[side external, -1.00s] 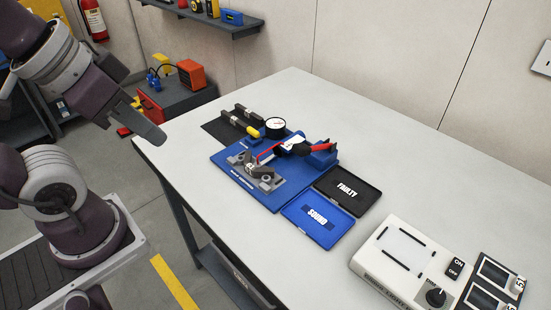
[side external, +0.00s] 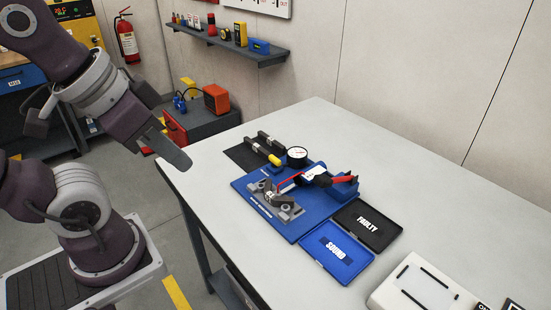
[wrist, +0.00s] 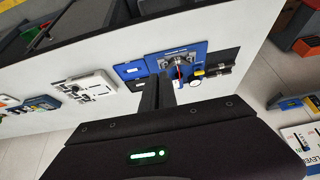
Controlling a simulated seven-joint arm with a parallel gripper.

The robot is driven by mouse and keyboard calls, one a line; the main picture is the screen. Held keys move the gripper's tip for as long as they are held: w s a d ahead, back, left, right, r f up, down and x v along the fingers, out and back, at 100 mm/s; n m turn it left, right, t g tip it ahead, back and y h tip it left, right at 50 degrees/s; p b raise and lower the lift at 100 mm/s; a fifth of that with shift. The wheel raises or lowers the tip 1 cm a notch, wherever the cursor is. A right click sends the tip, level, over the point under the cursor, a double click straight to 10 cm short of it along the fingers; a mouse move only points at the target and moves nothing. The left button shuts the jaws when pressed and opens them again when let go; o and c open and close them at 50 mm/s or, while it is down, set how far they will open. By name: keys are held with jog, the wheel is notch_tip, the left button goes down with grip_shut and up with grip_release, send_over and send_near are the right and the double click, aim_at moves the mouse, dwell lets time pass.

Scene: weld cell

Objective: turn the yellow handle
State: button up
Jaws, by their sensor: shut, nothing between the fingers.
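The blue fixture (side external: 249,188) also carries a clamp with a red lever (side external: 342,180). Black FAULTY (side external: 388,240) and blue SOUND (side external: 322,269) trays lie in front. A white control box (side external: 424,287) stands at the front right.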

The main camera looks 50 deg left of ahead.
jog(key=o, duration=0.6)
jog(key=w, duration=0.1)
jog(key=w+m, duration=0.1)
jog(key=w+a+r, duration=0.1)
jog(key=shift+w+m+g+y, duration=0.1)
jog(key=shift+m+g+y, duration=0.2)
jog(key=shift+m, duration=0.1)
jog(key=m+g+y, duration=0.4)
jog(key=m+g, duration=0.1)
jog(key=m, duration=1.1)
send_over(275, 158)
jog(key=d, duration=0.4)
notch_tip(275, 158, down, 16)
jog(key=x, duration=0.8)
jog(key=shift+f, duration=0.15)
grip_shut()
